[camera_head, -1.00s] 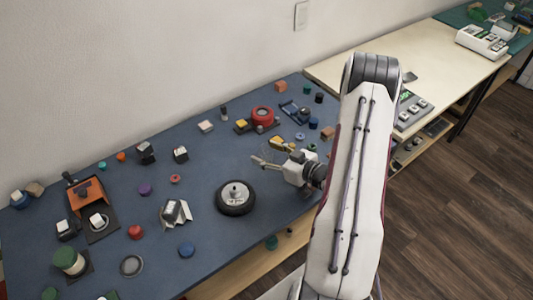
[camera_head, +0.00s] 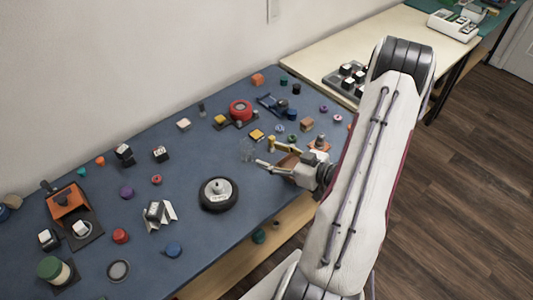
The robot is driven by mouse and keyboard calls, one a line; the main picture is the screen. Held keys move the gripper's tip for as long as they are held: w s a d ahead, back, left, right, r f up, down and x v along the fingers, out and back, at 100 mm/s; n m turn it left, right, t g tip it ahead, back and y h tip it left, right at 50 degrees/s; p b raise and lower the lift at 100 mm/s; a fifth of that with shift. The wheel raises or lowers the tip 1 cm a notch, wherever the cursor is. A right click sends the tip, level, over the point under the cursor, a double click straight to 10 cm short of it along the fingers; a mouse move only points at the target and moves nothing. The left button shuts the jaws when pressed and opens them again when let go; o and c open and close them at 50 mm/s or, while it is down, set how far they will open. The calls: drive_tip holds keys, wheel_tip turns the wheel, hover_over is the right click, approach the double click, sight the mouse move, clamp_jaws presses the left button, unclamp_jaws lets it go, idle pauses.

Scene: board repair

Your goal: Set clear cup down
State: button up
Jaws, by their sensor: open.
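The clear cup (camera_head: 247,150) is a faint, see-through shape on the blue table mat, just left of my fingertips. It looks upright, but its outline is hard to make out. My gripper (camera_head: 265,153) is low over the mat with its two fingers spread apart and pointing left towards the cup. Nothing shows gripped between them. I cannot tell whether a fingertip still touches the cup.
A black wheel-like disc (camera_head: 218,194) lies left of and nearer than my gripper. A yellow block (camera_head: 256,134) and a red round part (camera_head: 240,109) lie behind the cup. Small coloured parts are scattered across the blue mat (camera_head: 200,250).

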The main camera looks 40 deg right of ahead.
drive_tip(key=shift+s+d+r, duration=0.1)
drive_tip(key=shift+s+r, duration=0.05)
drive_tip(key=shift+s, duration=0.3)
drive_tip(key=shift+w, duration=0.1)
idle(0.4)
drive_tip(key=w+d+r+n+g+h, duration=0.1)
drive_tip(key=w+d+r+g+h, duration=0.1)
drive_tip(key=w+r+g+h, duration=0.55)
drive_tip(key=s+a+r+m+t, duration=0.1)
drive_tip(key=s+a+r, duration=0.15)
drive_tip(key=r, duration=0.35)
drive_tip(key=s+a+r+m, duration=0.1)
drive_tip(key=a+r, duration=0.3)
drive_tip(key=r, duration=0.2)
drive_tip(key=s+a+r+g+y, duration=0.1)
drive_tip(key=s+a+r+y, duration=0.1)
drive_tip(key=s+a, duration=0.7)
drive_tip(key=s+a+r+m+g+y, duration=0.1)
drive_tip(key=s+a+r, duration=0.4)
drive_tip(key=s+a, duration=0.5)
drive_tip(key=a+y, duration=0.1)
drive_tip(key=a, duration=0.2)
drive_tip(key=shift+s+a+r+y, duration=0.15)
drive_tip(key=shift+s+a+y, duration=0.15)
drive_tip(key=shift+a+y, duration=0.05)
